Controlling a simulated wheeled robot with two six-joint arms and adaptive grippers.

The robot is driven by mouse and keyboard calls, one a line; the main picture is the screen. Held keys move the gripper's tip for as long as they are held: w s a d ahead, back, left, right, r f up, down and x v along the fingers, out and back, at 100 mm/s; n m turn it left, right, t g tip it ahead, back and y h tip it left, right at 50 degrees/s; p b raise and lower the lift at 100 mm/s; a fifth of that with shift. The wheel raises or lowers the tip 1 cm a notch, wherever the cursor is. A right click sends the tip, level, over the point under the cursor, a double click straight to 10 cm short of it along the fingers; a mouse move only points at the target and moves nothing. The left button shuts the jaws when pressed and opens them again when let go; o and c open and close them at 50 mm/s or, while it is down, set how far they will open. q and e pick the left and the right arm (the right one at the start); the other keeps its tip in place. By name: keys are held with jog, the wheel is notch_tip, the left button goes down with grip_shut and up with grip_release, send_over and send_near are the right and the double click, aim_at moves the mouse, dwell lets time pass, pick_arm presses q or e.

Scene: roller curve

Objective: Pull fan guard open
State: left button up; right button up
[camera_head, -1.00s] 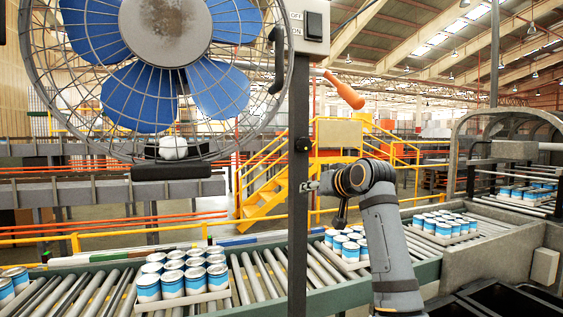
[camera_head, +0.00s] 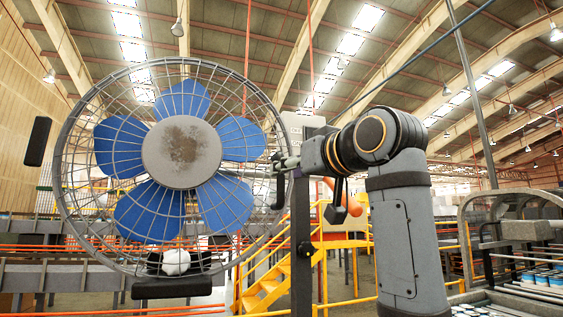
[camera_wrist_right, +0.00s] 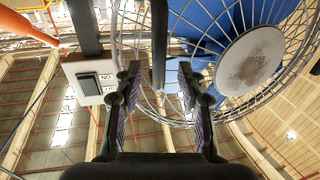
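The round wire fan guard (camera_head: 70,215) stands in front of the blue-bladed fan (camera_head: 150,212) in the head view. Its black handle (camera_wrist_right: 158,45) shows in the wrist view, upright between the fingers of my right gripper (camera_wrist_right: 157,88). The fingers are apart, with gaps visible beside the handle. In the head view my right gripper (camera_head: 286,163) is at the guard's right rim, partly covering the handle. The guard looks closed over the fan. A white ball (camera_head: 176,262) sits low behind the wires. My left gripper is not in view.
The dark post (camera_head: 301,225) stands just right of the guard. The switch box (camera_wrist_right: 92,78) is on it, close to my right gripper. Black blocks sit at the guard's left (camera_head: 38,141) and bottom (camera_head: 172,288).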

aim_at(281, 197)
jog(key=p+x, duration=0.1)
jog(key=x, duration=0.3)
jog(key=shift+w+a+f, duration=0.1)
jog(key=shift+w+f, duration=0.05)
jog(key=shift+w, duration=0.2)
jog(key=shift+s, duration=0.15)
jog(key=shift+c, duration=0.2)
grip_shut()
